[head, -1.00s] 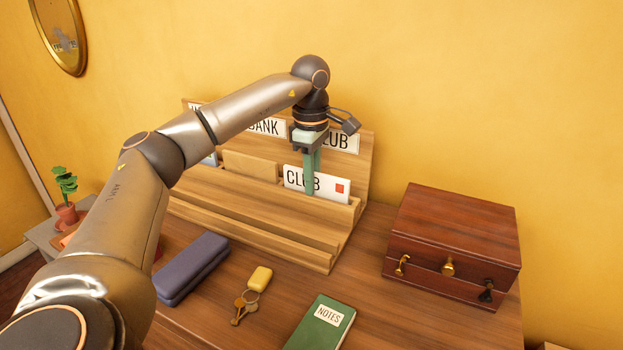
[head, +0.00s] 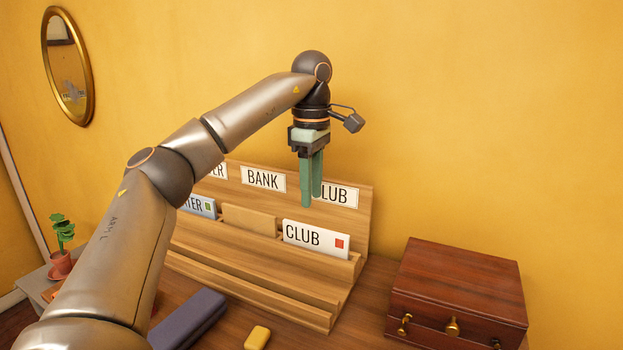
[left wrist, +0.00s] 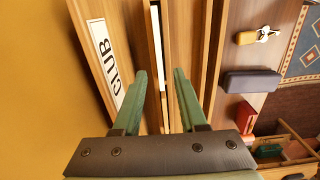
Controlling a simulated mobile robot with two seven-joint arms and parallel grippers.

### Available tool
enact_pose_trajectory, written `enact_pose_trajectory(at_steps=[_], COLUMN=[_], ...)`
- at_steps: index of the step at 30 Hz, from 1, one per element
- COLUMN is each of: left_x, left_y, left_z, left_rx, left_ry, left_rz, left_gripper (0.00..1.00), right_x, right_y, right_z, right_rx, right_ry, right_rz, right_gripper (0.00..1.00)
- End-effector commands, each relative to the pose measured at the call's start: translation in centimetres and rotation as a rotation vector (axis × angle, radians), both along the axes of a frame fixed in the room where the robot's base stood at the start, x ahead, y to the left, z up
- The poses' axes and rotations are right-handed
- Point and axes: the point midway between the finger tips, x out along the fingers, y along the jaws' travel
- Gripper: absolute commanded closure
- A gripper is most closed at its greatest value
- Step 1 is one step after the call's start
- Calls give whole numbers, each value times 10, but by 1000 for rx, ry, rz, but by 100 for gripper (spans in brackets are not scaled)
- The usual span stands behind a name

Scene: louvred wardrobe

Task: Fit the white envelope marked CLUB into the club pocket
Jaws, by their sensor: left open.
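The white envelope marked CLUB (head: 316,239), with a red square at its right, stands upright in the right-hand pocket of the wooden letter rack (head: 300,307), below the CLUB label (head: 338,194). Its lower part is hidden in the pocket. My left gripper (head: 311,203) is open and empty, above the envelope and apart from it, with green fingers pointing down. In the left wrist view the envelope shows as a thin white edge (left wrist: 156,45) in a slot, beyond the two parted fingers (left wrist: 160,78). My right gripper is not in view.
A dark red wooden box (head: 457,290) stands right of the rack. A purple case (head: 190,318) and a yellow key tag (head: 257,337) lie in front.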

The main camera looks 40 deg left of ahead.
Motion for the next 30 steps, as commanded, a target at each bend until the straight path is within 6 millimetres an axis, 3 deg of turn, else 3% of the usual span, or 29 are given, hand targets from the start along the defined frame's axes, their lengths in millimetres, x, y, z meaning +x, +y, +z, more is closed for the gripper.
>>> enact_pose_trajectory(at_steps=[9, 30], left_x=[0, 0], left_y=[0, 0], left_z=[19, 19], left_rx=[0, 0], left_ry=[-2, -2], left_rz=[0, 1], left_gripper=[58, 58], right_x=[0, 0], right_y=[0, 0], right_z=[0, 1], right_rx=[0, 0], right_ry=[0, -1], right_rz=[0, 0], right_gripper=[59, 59])
